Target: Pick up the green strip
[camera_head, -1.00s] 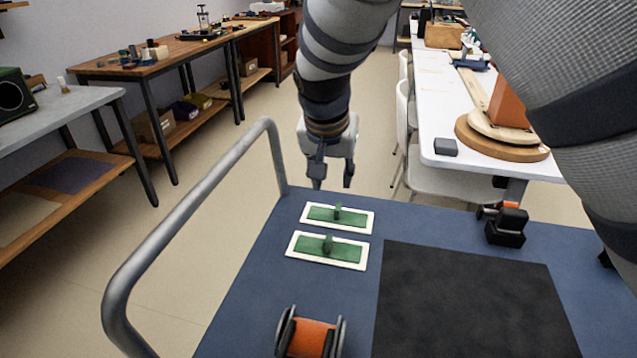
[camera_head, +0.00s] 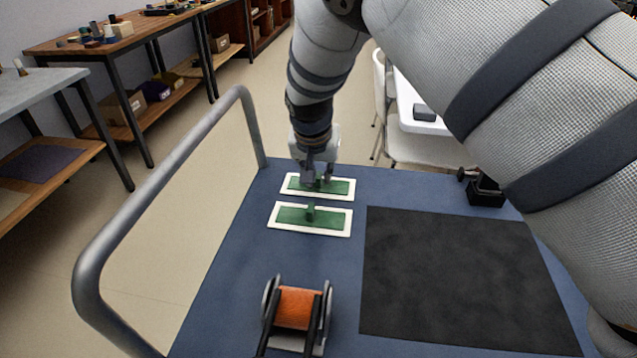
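Two green strips lie on white rectangular frames on the blue cart top. The far green strip (camera_head: 341,187) is partly covered by my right gripper (camera_head: 318,181). The near green strip (camera_head: 292,215) lies closer to me and has a small upright green tab (camera_head: 311,212). My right gripper points down over the far strip, with its two fingers apart around the place of that strip's tab. I cannot tell whether the fingers touch the tab. My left gripper is not in view.
An orange spool (camera_head: 299,307) stands at the near edge. A black mat (camera_head: 455,280) covers the right of the blue cart top (camera_head: 235,270). A small black device (camera_head: 486,191) stands beyond it. A grey rail (camera_head: 165,185) rises at the left.

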